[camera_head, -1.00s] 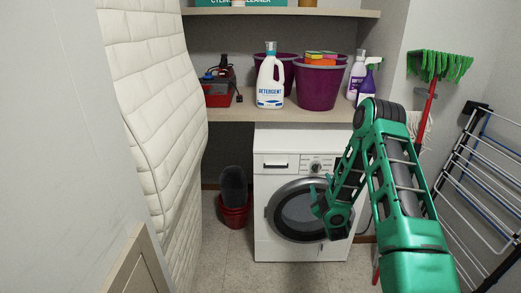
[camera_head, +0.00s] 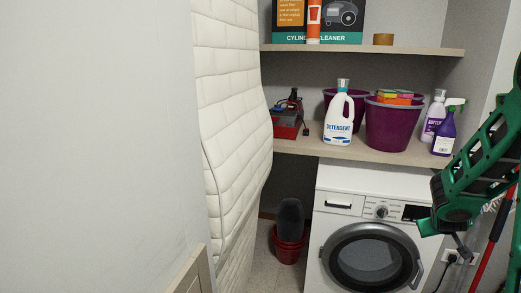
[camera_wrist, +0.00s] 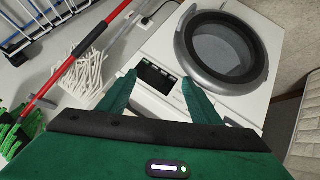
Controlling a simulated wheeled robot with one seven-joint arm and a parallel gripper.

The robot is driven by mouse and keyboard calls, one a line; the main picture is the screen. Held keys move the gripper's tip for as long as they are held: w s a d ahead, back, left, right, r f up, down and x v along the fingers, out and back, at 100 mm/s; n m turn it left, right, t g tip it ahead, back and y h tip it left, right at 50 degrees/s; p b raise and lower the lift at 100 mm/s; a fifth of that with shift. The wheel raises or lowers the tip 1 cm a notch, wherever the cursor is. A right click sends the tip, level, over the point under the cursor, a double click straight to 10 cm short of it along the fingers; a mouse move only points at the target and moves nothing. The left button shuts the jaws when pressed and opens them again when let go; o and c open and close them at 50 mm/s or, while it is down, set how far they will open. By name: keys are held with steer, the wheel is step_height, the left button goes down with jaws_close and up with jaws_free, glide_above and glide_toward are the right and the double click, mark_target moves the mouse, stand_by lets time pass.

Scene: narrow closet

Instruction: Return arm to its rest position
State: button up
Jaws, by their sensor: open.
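My green arm is at the right edge of the head view, in front of the right side of the washing machine (camera_head: 375,235). The tips of my gripper cannot be made out clearly in that view. In the wrist view my gripper (camera_wrist: 155,85) shows two green fingers spread apart. Nothing is held between them. Behind the fingers is the front of the washing machine, with its dark display panel between them and its round door to the upper right.
A shelf (camera_head: 350,150) above the washer holds a detergent bottle (camera_head: 339,115), purple buckets (camera_head: 393,125), spray bottles and a red toolbox (camera_head: 286,122). A padded white panel (camera_head: 228,110) stands at left. A mop (camera_wrist: 85,75) and red pole (camera_wrist: 75,58) are close to my gripper.

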steer(key=s+a+r+m+g+y, duration=0.1)
steer(key=s+a, duration=0.4)
steer(key=s, duration=0.6)
steer(key=s+a+r+m+g+y, duration=0.2)
steer(key=s+a+r+g+y, duration=0.1)
steer(key=s, duration=0.9)
steer(key=s+a+r+m+g+y, duration=0.2)
steer(key=s+a+r+g, duration=0.1)
steer(key=s+a, duration=0.5)
steer(key=s+r, duration=0.1)
steer(key=s, duration=0.2)
steer(key=shift+s+y, duration=0.3)
steer(key=shift+s, duration=0.1)
steer(key=shift+w+f+g, duration=0.3)
steer(key=shift+w, duration=0.35)
